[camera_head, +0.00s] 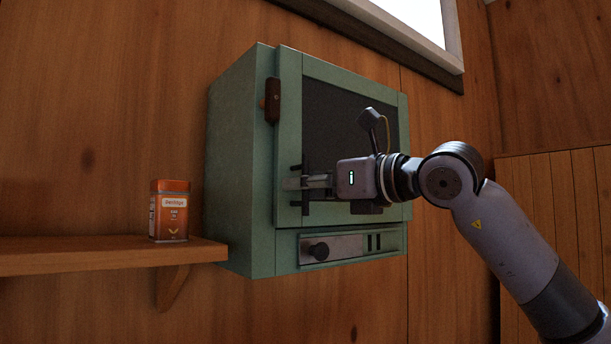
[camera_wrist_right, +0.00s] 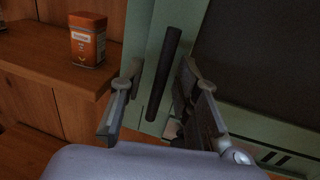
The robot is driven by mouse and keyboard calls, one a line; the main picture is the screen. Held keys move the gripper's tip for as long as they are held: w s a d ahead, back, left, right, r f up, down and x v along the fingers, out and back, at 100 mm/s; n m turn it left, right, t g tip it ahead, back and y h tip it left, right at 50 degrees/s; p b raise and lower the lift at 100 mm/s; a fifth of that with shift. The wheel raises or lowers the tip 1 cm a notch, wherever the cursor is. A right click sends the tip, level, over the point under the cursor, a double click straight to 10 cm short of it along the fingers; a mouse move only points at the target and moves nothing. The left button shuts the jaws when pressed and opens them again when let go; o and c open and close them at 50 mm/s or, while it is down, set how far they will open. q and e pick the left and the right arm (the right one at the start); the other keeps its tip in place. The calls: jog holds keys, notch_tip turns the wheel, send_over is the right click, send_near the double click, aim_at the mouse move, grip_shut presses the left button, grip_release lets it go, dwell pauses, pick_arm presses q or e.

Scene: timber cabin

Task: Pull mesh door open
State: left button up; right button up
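A green wall cabinet (camera_head: 230,165) has a front door with a dark mesh panel (camera_head: 330,120). The mesh door looks closed. Its dark upright bar handle (camera_wrist_right: 163,78) is near the door's left edge; in the head view it is partly hidden by my gripper. My right gripper (camera_head: 300,183) is at the handle, coming from the right. In the right wrist view its fingers (camera_wrist_right: 158,92) stand apart, one on each side of the handle, with a visible gap on the left. Contact on the right side is unclear. My left gripper is not in view.
A brown latch piece (camera_head: 272,100) sits at the door's upper left edge. Below the door is a panel with a dark knob (camera_head: 319,251). A wooden shelf (camera_head: 90,256) at left holds an orange tin (camera_head: 169,210), close to the cabinet. A window (camera_head: 420,20) is above.

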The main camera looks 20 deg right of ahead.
jog(key=shift+w, duration=0.15)
jog(key=shift+c, duration=0.2)
grip_shut()
dwell(0.7)
